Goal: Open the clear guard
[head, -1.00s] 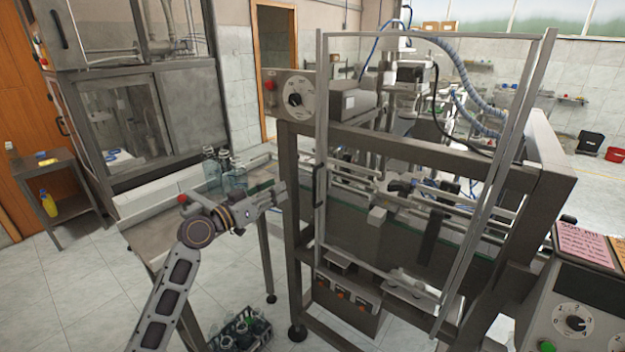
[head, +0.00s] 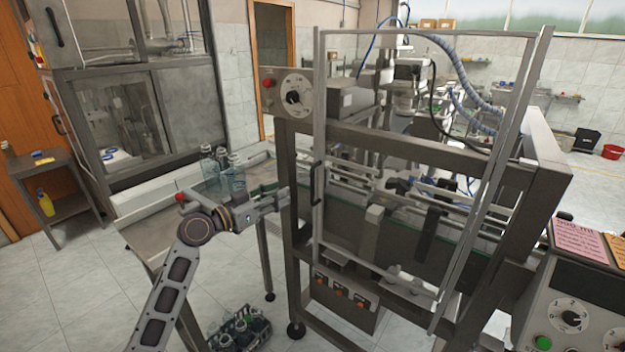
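The clear guard (head: 319,110) is a tall see-through panel in a thin metal frame on the front of the capping machine. A dark upright handle (head: 316,183) sits on its left post. I cannot tell whether the guard stands fully against the machine. My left gripper (head: 287,197) is just left of the handle, pointing right at it, with a small gap seen between them. Its fingers are small and overlap the machine's post, so their opening is unclear. My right gripper is out of view.
Clear bottles (head: 222,172) stand on the table behind my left arm. A crate of bottles (head: 240,331) is on the floor below. A dial panel (head: 296,98) is at the machine's upper left. A control box (head: 569,316) stands at lower right.

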